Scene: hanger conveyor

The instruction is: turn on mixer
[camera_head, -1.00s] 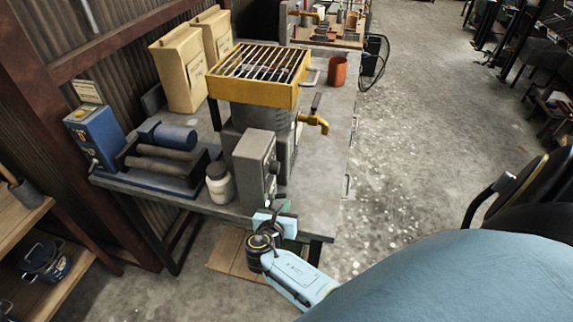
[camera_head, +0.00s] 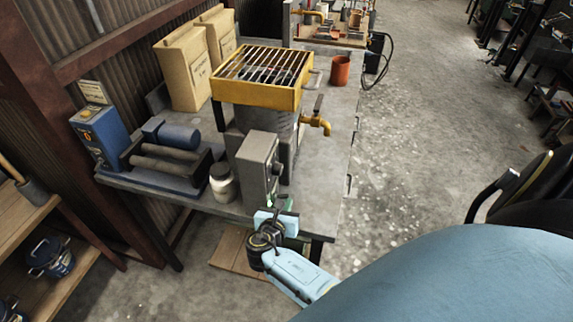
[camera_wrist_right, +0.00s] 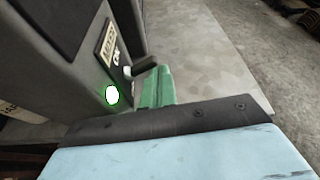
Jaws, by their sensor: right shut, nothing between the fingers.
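The mixer (camera_head: 284,95) is a grey drum with a yellow grated top and a brass tap, standing on the workbench. A grey control box (camera_head: 256,160) stands at its near side. In the right wrist view the box (camera_wrist_right: 75,75) carries a partly legible label plate (camera_wrist_right: 106,45), a small switch lever (camera_wrist_right: 129,72) and a lit green-rimmed lamp (camera_wrist_right: 112,95). My right gripper (camera_head: 283,202) is shut and empty, low beside the box's switch face. Its green fingers (camera_wrist_right: 158,88) are close to the lever; contact cannot be told. My left gripper is out of view.
The grey workbench (camera_head: 325,200) also holds a white jar (camera_head: 222,184), a blue roller machine (camera_head: 165,160), tan sacks (camera_head: 182,75) and a red cup (camera_head: 340,70). Open concrete floor lies to the right. A wooden shelf (camera_head: 45,215) stands at the left.

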